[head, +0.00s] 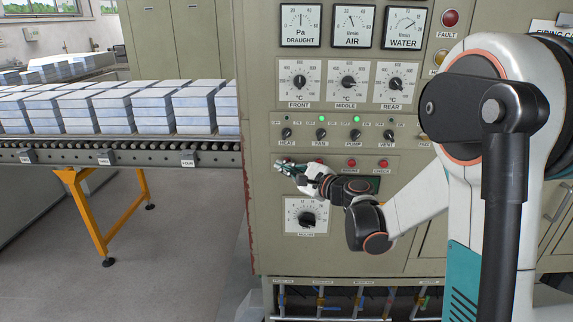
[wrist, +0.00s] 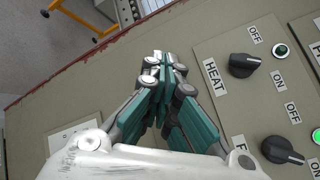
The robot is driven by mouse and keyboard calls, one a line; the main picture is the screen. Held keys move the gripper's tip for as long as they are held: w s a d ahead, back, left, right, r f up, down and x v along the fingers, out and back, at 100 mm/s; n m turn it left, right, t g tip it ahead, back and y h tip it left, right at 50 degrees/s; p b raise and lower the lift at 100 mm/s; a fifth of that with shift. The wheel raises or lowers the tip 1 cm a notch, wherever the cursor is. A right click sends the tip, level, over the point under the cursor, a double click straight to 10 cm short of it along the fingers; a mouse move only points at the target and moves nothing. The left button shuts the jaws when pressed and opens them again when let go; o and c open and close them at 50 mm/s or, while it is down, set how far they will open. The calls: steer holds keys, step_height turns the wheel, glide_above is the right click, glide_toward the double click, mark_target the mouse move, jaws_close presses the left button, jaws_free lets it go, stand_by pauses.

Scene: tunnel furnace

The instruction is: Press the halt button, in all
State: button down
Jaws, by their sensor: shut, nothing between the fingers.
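My gripper (head: 279,166) is shut and empty, its fingertips in front of the left end of a row of small red buttons on the control panel. It also shows in the wrist view (wrist: 163,62), pointing at the panel face. In the head view I see two clear red buttons, one (head: 351,163) near the middle and one (head: 381,163) labelled CHECK to its right. Another red button (head: 318,161) is partly behind my gripper. I cannot read which button is halt, and the fingers cover the left end of the row. I cannot tell whether the fingertips touch the panel.
Above the buttons is a row of black switches, with HEAT (head: 287,133) leftmost; its knob is also in the wrist view (wrist: 244,65). A MOISTURE-like dial (head: 306,216) is below my gripper. A roller conveyor (head: 120,150) with stacked blocks stands left of the panel.

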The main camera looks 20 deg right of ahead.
steer(key=shift+s+a, duration=0.25)
steer(key=shift+s, duration=0.55)
steer(key=shift+s+a, duration=0.3)
steer(key=shift+s, duration=0.45)
steer(key=shift+s+a, duration=0.25)
steer(key=shift+s, duration=0.55)
steer(key=s+a+r+n+g+h+p, duration=0.1)
steer(key=s+a+r+n+g, duration=0.15)
steer(key=s+a+n, duration=0.35)
steer(key=s+a+r+n+g+h, duration=0.1)
steer(key=s+a+n+g, duration=0.25)
steer(key=s+n, duration=0.35)
steer(key=s+d+f+n+g+h, duration=0.1)
steer(key=s+d+f+n+h, duration=0.2)
steer(key=s, duration=0.6)
steer(key=s+d+f+n+g+h+b, duration=0.1)
steer(key=s+d+f+n+h, duration=0.2)
steer(key=s+d, duration=0.4)
steer(key=s+f+n, duration=0.1)
steer(key=s, duration=0.1)
steer(key=shift+s+f+n, duration=0.3)
steer(key=shift+s+f, duration=0.05)
